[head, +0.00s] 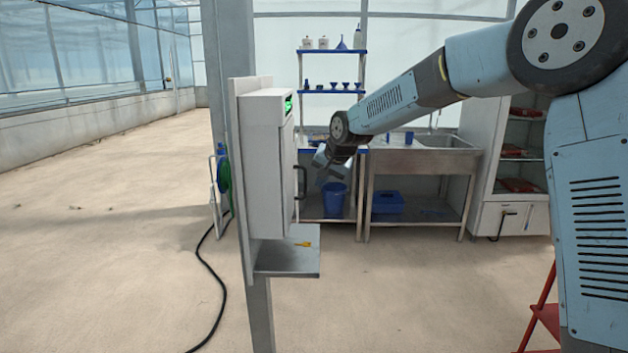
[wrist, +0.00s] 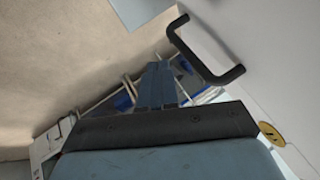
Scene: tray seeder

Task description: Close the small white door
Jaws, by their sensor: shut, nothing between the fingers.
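The small white door (head: 287,185) is on the right-facing side of a white wall box (head: 262,165) fixed to a grey post. It has a black bar handle (head: 301,182). In the head view the door is seen nearly edge-on, so I cannot tell how far it stands open. My gripper (head: 320,158) is just right of the handle, apart from it in the picture. In the wrist view the handle (wrist: 208,58) stands out from a white panel (wrist: 275,50), and my gripper (wrist: 157,68) is shut and empty, to its left.
A metal shelf (head: 290,262) with a small yellow item (head: 303,244) sticks out below the box. A steel sink table (head: 425,160) and blue bucket (head: 334,199) stand behind. A black hose (head: 215,275) lies on the floor. Floor at the left is clear.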

